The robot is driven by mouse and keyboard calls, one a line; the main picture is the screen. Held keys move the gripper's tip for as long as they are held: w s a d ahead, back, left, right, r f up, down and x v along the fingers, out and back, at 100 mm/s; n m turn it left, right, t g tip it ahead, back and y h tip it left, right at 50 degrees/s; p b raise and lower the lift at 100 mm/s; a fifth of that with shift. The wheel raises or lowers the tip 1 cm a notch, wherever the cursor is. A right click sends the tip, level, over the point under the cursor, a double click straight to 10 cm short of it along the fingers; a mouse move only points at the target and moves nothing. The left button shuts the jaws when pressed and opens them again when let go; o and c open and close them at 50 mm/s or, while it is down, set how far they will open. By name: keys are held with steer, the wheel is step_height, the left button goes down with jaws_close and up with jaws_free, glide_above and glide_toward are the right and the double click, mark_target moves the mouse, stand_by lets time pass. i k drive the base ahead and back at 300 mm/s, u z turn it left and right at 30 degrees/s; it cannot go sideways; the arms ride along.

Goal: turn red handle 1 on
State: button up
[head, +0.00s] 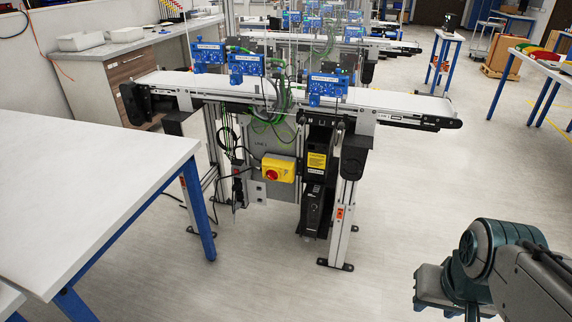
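The red handle (271,174) is a small round red knob on the front of a yellow switch box (285,168). The box is mounted under the near belt conveyor (390,101), in front of a grey panel that reads "LINE 1". The handle's exact angle is too small to tell. My arm shows at the lower right, well to the right of the box and apart from it. The part at its end (432,287) is partly in view, and no fingertips can be made out.
A white table (90,160) with blue legs fills the left foreground. A conveyor leg (347,205) stands right of the box, beside a black unit (313,205). Cables hang left of the box. The floor (270,275) in front is clear. Another table (545,62) stands at the right.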

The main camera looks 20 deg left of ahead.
mark_target(273, 175)
steer(key=u, duration=0.65)
steer(key=i, duration=2.15)
steer(key=z, duration=0.5)
